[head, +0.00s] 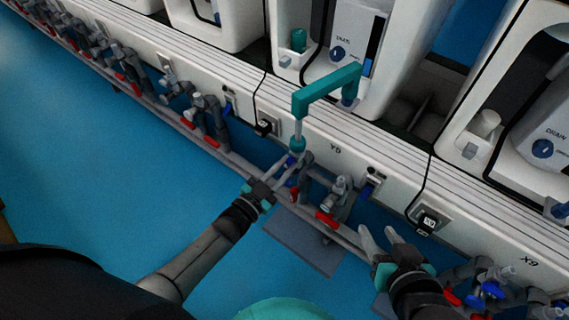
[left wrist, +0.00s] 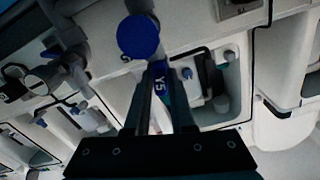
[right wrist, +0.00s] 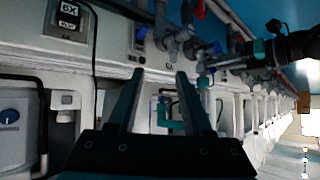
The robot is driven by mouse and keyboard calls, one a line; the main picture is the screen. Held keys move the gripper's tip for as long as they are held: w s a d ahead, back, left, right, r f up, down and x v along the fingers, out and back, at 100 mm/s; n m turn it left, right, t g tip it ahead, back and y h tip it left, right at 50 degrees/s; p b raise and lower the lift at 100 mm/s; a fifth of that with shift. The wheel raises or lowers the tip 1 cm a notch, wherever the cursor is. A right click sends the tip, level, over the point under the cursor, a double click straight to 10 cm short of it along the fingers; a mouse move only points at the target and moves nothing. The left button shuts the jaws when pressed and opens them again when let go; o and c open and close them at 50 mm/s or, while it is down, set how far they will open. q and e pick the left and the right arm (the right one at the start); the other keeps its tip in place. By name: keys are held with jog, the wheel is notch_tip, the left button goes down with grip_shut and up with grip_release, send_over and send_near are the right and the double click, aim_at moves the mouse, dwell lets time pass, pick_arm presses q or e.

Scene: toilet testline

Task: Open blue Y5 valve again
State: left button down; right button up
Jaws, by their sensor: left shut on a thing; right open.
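The Y5 label (head: 335,149) is on the white panel, above a cluster of grey pipes and valves. My left gripper (head: 285,171) reaches into this cluster, its fingertips at a small blue valve handle (head: 291,161). In the left wrist view, the fingers (left wrist: 161,90) are shut on a blue handle marked Y5 (left wrist: 160,78). A round blue knob (left wrist: 138,37) sits just beyond the fingertips. My right gripper (head: 384,238) is open and empty, to the right of the Y5 cluster. The right wrist view shows its fingers (right wrist: 158,98) wide apart.
A red valve handle (head: 327,219) is on the pipe between my grippers. A teal bent pipe (head: 326,91) rises above the Y5 cluster. Another cluster with blue and red handles is at X9 (head: 529,261). The blue floor (head: 90,185) is clear at the left.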

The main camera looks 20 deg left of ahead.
pick_arm(q)
jog(key=shift+n, duration=1.6)
pick_arm(e)
jog(key=shift+s+d+g+h, duration=0.3)
jog(key=shift+s+d+g, duration=0.15)
jog(key=shift+d, duration=0.2)
jog(key=shift+f, duration=0.1)
jog(key=shift+d, duration=0.1)
pick_arm(q)
jog(key=c, duration=0.8)
grip_release()
jog(key=shift+o, duration=0.2)
jog(key=shift+s+p, duration=0.1)
jog(key=shift+p, duration=0.2)
jog(key=shift+p+v, duration=0.4)
jog(key=shift+v, duration=0.5)
jog(key=p+v, duration=0.3)
jog(key=v, duration=1)
pick_arm(e)
jog(key=s+d+f+g+h, duration=0.2)
jog(key=s+d+f+g, duration=0.1)
jog(key=s+d+g, duration=0.1)
jog(key=shift+d+m+g, duration=0.3)
jog(key=shift+g, duration=0.05)
